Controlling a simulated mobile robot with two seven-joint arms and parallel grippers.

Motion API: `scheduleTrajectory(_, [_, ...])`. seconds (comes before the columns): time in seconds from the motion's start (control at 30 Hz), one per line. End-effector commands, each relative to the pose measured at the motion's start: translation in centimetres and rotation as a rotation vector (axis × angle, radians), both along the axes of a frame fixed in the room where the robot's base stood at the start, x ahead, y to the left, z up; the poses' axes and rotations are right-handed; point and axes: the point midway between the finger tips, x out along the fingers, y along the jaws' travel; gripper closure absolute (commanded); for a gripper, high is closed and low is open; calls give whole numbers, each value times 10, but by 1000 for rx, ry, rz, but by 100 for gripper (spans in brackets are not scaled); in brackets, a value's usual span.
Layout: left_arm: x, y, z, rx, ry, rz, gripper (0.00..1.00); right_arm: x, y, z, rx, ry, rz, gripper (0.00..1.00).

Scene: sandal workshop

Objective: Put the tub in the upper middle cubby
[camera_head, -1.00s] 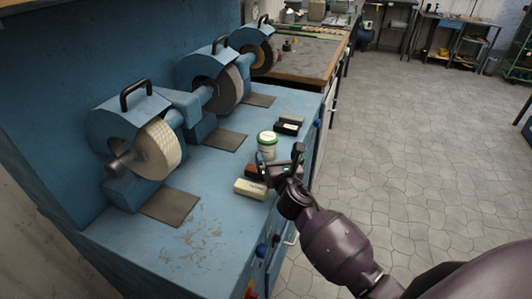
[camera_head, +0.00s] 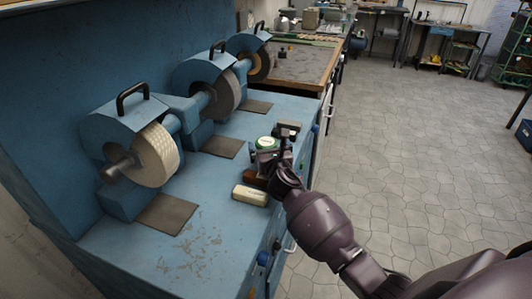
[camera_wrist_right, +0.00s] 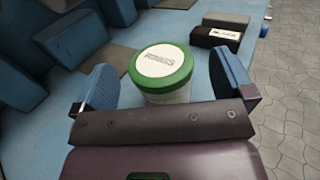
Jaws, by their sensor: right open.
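The tub (camera_head: 266,143) is a small white tub with a green-rimmed lid. It stands upright on the blue bench (camera_head: 225,240) near its right edge. In the right wrist view the tub (camera_wrist_right: 162,72) is between the two blue-padded fingers of my right gripper (camera_wrist_right: 164,88), with a gap on each side. My right gripper (camera_head: 270,157) is open around the tub in the head view and hides its lower part. My left gripper is not in view. No cubby shows in these frames.
A cream block (camera_head: 250,195) and a reddish-brown block (camera_head: 256,176) lie in front of the tub. Dark blocks (camera_head: 288,128) lie behind it. Grinding wheels (camera_head: 157,155) line the bench's left side. The floor (camera_head: 390,150) to the right is open.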

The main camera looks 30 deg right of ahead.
Motion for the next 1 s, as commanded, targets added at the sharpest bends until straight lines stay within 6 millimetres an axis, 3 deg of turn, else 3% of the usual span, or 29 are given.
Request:
scheduleTrajectory(0.23, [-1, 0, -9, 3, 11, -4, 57, 27, -7, -4, 2, 3, 1, 0])
scheduleTrajectory(0.57, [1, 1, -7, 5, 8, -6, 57, 31, -8, -1, 1, 1, 0, 2])
scheduleTrajectory(0.9, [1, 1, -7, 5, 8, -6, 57, 31, -8, -2, 1, 1, 0, 54])
scheduleTrajectory(1.0, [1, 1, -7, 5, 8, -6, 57, 31, -8, -1, 1, 0, 1, 63])
